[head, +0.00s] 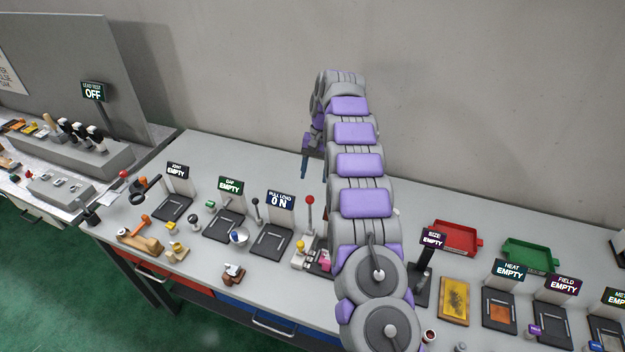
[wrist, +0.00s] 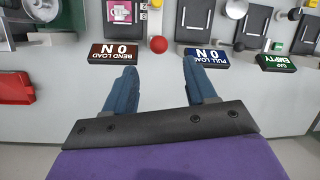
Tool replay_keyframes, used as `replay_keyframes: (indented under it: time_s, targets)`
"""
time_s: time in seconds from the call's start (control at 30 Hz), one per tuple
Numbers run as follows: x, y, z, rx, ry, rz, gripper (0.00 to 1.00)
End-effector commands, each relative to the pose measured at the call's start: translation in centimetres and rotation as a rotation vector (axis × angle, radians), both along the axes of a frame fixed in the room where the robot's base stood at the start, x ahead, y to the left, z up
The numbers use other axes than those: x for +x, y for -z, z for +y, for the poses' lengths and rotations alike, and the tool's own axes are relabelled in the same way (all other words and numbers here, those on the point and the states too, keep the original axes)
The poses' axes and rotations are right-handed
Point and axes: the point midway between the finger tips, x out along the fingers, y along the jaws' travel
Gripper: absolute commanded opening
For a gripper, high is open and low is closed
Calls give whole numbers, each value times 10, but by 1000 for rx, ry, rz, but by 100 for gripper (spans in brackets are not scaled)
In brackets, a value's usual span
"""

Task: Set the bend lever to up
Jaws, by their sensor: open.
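A lever with a red ball knob (head: 309,200) stands between the pull load station and the bend load station; I take it to be the bend lever. In the head view its shaft looks near upright. The wrist view shows the red knob (wrist: 158,44) from above, just beyond and between my fingertips. The brown "BEND LOAD 0 N" sign (wrist: 114,52) is to its left there; my arm hides this sign in the head view. My gripper (wrist: 161,66) is open and empty. In the head view it hangs (head: 304,172) above and behind the lever, apart from it.
The "PULL LOAD 0 N" sign (head: 280,200) stands left of the red knob, with a dark-knobbed lever (head: 256,205) on its other side. A pink block (wrist: 119,11) sits at the bend station. Red (head: 455,238) and green trays (head: 530,254) lie right. The bench's back strip is clear.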

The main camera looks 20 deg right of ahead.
Motion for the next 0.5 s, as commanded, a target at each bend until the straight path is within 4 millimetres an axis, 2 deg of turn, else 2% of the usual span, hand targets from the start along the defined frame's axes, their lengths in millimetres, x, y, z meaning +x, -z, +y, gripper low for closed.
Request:
replay_keyframes:
  time_s: [0.1, 0.5]
  targets:
    - [2, -16, -5, -2, 4, 4, 56]
    - [9, -47, -10, -1, 1, 1, 56]
